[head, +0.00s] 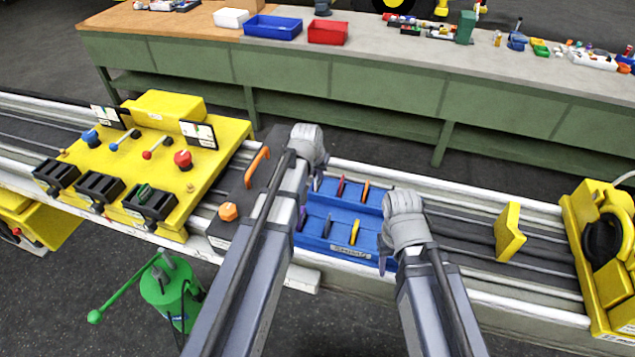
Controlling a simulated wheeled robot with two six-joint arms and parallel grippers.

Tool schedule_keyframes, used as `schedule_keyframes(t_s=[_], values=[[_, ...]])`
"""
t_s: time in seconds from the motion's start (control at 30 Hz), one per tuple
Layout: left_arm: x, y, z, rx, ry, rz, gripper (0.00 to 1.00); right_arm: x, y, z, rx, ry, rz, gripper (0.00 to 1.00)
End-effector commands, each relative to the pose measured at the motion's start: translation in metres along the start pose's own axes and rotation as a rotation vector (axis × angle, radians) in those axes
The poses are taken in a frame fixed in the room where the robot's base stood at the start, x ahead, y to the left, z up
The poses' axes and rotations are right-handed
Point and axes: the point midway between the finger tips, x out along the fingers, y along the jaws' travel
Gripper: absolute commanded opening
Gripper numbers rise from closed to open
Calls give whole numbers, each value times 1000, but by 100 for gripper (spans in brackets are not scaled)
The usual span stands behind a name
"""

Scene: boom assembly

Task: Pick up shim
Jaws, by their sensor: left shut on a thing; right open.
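A blue tray (344,214) holds several thin upright coloured pieces that look like shims. A red piece (341,187) and an orange piece (366,190) stand in the far row. A purple piece (302,218), a dark blue piece (327,226) and a yellow piece (354,231) stand in the near row. My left gripper (318,183) is at the tray's far left corner, left of the red piece. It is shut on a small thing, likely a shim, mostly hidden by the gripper. My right gripper (383,264) is open at the tray's near right corner.
A yellow control station (180,180) with dark bins stands left on the rail. A dark plate with an orange handle (257,167) lies beside my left arm. A yellow upright block (508,232) and a yellow housing (600,255) stand right. A workbench (400,60) runs behind.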

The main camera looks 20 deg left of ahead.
Motion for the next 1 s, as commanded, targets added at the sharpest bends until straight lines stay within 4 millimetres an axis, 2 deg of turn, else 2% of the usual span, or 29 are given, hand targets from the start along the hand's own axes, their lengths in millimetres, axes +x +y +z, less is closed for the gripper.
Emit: schedule_keyframes(t_s=[0.63,0.77,1.0], values=[[-5,0,-2,0,0,0,0,-6,0,0,0,0,0,50],[-15,0,-6,0,0,0,0,-16,2,1,0,0,0,50],[-46,0,-19,0,0,0,0,-49,5,3,-2,0,0,50]])
